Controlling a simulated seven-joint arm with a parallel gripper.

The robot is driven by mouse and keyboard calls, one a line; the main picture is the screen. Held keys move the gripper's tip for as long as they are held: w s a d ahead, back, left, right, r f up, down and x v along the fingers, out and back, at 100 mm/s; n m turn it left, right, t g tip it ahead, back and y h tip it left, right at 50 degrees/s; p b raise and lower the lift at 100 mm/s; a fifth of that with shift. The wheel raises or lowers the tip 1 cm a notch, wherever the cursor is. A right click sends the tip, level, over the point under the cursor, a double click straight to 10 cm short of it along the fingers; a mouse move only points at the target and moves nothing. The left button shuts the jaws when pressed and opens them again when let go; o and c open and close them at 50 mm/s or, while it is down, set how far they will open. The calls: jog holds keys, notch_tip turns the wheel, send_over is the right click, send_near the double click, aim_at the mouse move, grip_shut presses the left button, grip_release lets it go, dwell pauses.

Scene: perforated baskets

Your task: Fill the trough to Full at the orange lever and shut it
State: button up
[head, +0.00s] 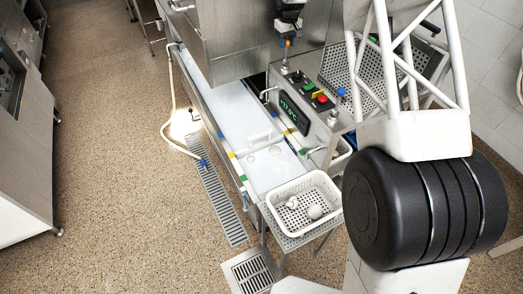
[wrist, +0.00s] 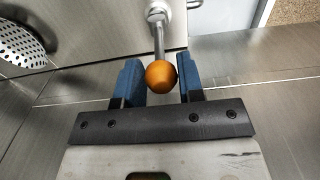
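The orange lever's round knob (wrist: 161,77) sits on a metal rod between the blue fingertips of my gripper (wrist: 162,82). In the head view my gripper (head: 289,27) is at the lever (head: 288,43), above the panel beside the trough. The long pale trough (head: 235,105) runs below it, with blue, yellow and green marks along its edges. Its liquid level is hard to tell, and my arm and a steel housing hide part of its far end. No "Full" label is readable.
A control box (head: 305,100) with a lit display and coloured buttons stands beside the trough. A white perforated basket (head: 333,212) holding pale items is at its near end. A perforated steel tray (head: 350,80) is behind. A hose (head: 176,100) hangs on the left; the floor there is open.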

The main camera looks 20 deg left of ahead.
jog(key=shift+w+d, duration=0.3)
jog(key=shift+o, duration=0.2)
jog(key=o, duration=0.4)
jog(key=shift+o, duration=0.2)
jog(key=shift+r, duration=0.1)
jog(key=shift+r, duration=3.4)
